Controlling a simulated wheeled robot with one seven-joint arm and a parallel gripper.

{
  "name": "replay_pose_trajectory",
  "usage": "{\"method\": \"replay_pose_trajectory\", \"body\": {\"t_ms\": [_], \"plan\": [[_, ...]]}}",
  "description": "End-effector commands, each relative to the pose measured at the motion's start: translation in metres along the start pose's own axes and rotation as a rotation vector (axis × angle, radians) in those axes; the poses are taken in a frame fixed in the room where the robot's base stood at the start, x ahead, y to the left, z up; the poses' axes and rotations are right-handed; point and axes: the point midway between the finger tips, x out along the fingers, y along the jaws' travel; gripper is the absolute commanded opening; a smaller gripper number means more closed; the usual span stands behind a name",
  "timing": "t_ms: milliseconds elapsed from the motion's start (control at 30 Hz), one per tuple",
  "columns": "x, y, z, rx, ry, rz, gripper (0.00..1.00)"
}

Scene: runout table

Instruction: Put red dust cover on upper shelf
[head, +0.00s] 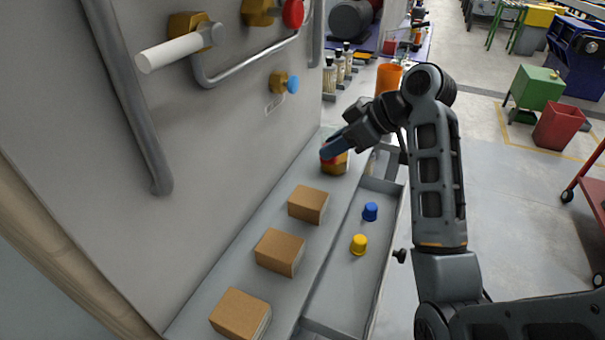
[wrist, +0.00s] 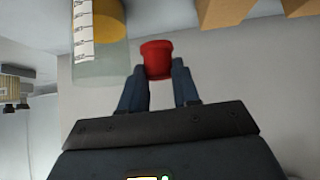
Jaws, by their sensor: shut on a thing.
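The red dust cover (wrist: 157,60) is a small red cup shape held between the two blue fingertips of my gripper (wrist: 160,84) in the wrist view. In the head view my gripper (head: 328,153) is at the far end of the upper shelf (head: 322,235), with a sliver of red at its fingertips.
Several brown blocks (head: 308,204) stand along the shelf. The lower tray (head: 345,285) holds a blue cap (head: 370,211) and a yellow cap (head: 359,244). The wall panel (head: 215,130) carries pipes and brass fittings. An orange container (head: 389,78) stands beyond my gripper.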

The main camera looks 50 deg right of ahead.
Motion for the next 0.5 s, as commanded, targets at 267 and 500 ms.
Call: {"method": "replay_pose_trajectory", "body": {"t_ms": [267,500], "plan": [[0.052,-0.018,-0.012,-0.001,-0.001,-0.002,0.03],[0.069,-0.021,-0.007,0.002,-0.002,-0.001,0.03]]}}
